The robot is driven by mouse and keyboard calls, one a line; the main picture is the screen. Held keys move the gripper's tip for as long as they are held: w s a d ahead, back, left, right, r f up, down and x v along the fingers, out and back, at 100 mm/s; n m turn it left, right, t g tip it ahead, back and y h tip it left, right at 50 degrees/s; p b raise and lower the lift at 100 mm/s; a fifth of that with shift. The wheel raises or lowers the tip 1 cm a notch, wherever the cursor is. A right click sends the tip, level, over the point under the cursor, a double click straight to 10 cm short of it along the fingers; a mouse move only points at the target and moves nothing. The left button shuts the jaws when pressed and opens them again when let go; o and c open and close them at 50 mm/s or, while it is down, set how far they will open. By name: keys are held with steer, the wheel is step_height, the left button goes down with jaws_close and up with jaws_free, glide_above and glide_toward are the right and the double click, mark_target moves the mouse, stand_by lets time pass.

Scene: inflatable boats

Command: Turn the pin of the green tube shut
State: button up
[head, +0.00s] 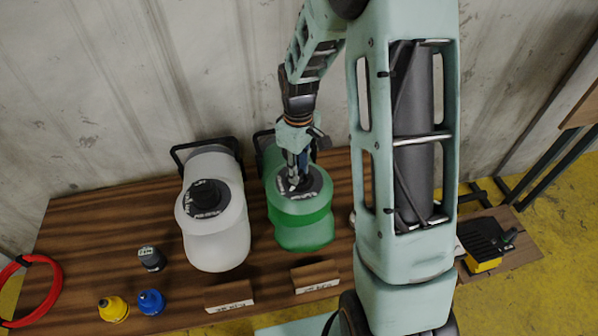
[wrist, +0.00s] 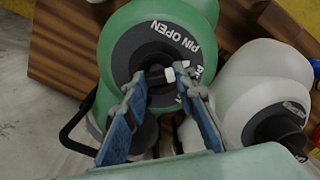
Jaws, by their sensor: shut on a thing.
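The green tube (head: 303,220) stands on the wooden table, right of a white tube. Its dark round valve plate (wrist: 139,38) carries white lettering, of which "PIN OPEN" is readable in the wrist view. My gripper (head: 293,183) reaches down onto this plate from above. In the wrist view my gripper (wrist: 160,82) has its two blue-and-grey fingers on either side of the valve's centre, shut on the pin (wrist: 168,75). Only a small pale part of the pin shows between the fingertips; the fingers cover the rest, so its exact angle is hard to tell.
The white tube (head: 219,233) with a black valve stands close on the left. Yellow (head: 113,308), blue (head: 151,302) and black (head: 151,258) caps and a red ring (head: 55,290) lie farther left. Small wooden label blocks (head: 316,276) stand in front of the tubes. A wall is behind.

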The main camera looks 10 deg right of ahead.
steer(key=m+b, duration=0.1)
steer(key=m, duration=0.3)
steer(key=shift+m, duration=0.3)
steer(key=shift+w+m+b, duration=0.15)
steer(key=shift+m+b, duration=0.25)
steer(key=shift+m, duration=1.5)
steer(key=o, duration=1.2)
steer(key=shift+c, duration=0.2)
step_height(320, 180, up, 12)
